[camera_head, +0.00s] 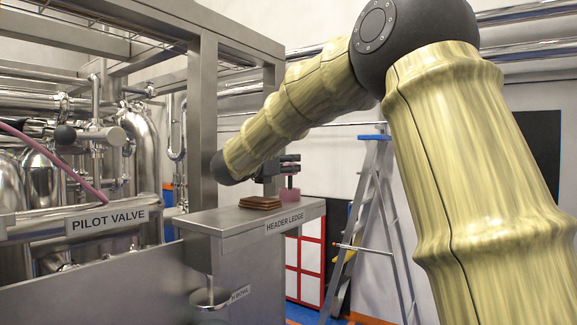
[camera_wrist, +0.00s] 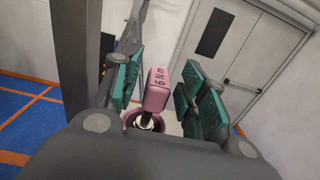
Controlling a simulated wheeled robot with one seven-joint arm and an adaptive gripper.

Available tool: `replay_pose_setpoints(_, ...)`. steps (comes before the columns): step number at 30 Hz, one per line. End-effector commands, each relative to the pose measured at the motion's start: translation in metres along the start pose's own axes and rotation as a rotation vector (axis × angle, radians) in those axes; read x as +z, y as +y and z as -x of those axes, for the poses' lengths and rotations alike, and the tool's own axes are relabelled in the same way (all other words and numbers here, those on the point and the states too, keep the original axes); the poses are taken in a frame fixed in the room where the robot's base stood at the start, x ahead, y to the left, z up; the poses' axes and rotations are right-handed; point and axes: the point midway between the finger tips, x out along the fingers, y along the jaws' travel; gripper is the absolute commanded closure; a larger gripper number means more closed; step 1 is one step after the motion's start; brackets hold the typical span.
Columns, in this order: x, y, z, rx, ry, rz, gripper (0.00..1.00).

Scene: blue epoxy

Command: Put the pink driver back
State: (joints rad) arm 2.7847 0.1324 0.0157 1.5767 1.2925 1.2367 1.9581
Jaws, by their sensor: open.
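The pink driver (camera_wrist: 158,88), its handle marked "6 Nm", is between the two teal finger pads of my gripper (camera_wrist: 162,92) in the wrist view. A gap shows on each side of the handle, so my gripper is open around it and not gripping it. The driver's lower end is at a round pink holder (camera_wrist: 131,117); how deep it sits is hard to tell. In the head view my gripper (camera_head: 289,164) is just above the pink holder (camera_head: 289,195) at the far end of the header ledge (camera_head: 232,221). The driver cannot be made out clearly there.
A brown stack of flat pieces (camera_head: 261,202) lies on the ledge beside the holder. A steel upright (camera_head: 202,120) stands close to my arm. A stepladder (camera_head: 374,190) is behind the ledge. Pipework and the pilot valve label (camera_head: 108,221) are at the left.

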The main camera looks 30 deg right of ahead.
Motion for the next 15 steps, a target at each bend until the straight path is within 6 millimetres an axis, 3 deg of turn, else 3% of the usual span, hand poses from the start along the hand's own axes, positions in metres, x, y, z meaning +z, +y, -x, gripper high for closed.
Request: replay_pose_setpoints(15,-0.005,0.000,0.089,0.001,0.000,0.000,0.58)
